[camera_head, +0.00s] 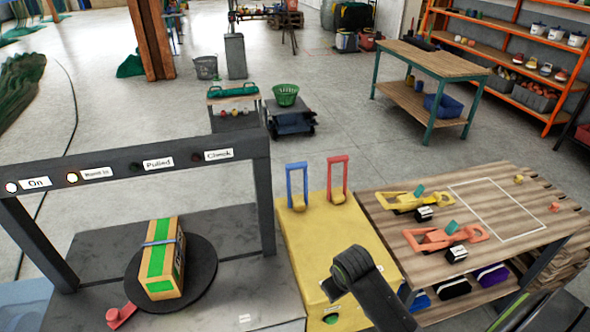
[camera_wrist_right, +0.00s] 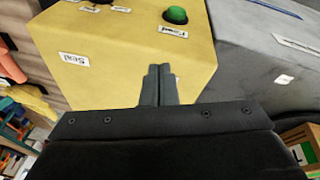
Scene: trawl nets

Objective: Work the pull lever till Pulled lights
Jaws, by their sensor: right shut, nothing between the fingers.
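A dark frame (camera_head: 130,160) carries several labelled lamps. The Pulled lamp (camera_head: 136,167) is dark. A yellow console (camera_head: 310,240) bears a blue-handled lever (camera_head: 297,180) and a red-handled lever (camera_head: 338,175), both with handles raised. I cannot read which is the pull lever. A green button (camera_wrist_right: 176,15) sits on the console. My right gripper (camera_wrist_right: 158,72) is shut and empty, pointing at the console; whether it touches is unclear. My left gripper is not in view.
A box with a green stripe and blue band (camera_head: 162,260) stands on a dark round plate (camera_head: 205,283) under the frame. A wooden table (camera_head: 500,205) with yellow and red tools stands right of the console. A small red part (camera_head: 120,315) lies at front left.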

